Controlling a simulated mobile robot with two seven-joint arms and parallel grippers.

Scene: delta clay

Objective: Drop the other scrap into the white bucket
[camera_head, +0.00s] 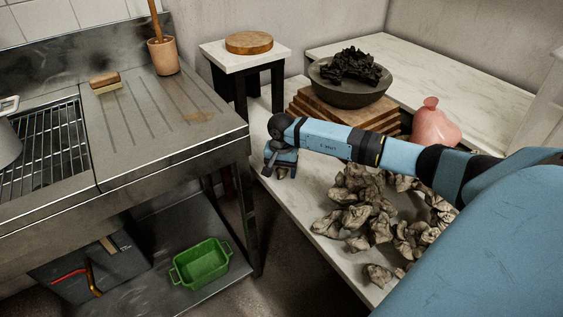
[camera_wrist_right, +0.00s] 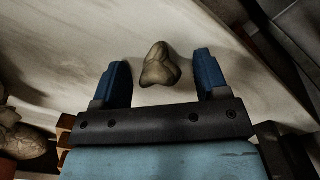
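A single grey-brown scrap (camera_wrist_right: 159,66) lies on the pale marble top in the right wrist view. My right gripper (camera_wrist_right: 161,60) is open, with one blue finger on each side of the scrap and a gap to each. In the head view the right gripper (camera_head: 281,166) points down at the left edge of the marble table (camera_head: 290,208). The scrap is mostly hidden under it there. I cannot make out a white bucket for certain. My left gripper is not in view.
Several crumpled scraps (camera_head: 362,198) lie heaped to the right on the table. Behind stand stacked boards with a dark bowl (camera_head: 350,95) of black lumps and a pink vase (camera_head: 435,125). A steel counter (camera_head: 170,125) is at left, with a green tub (camera_head: 201,264) below.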

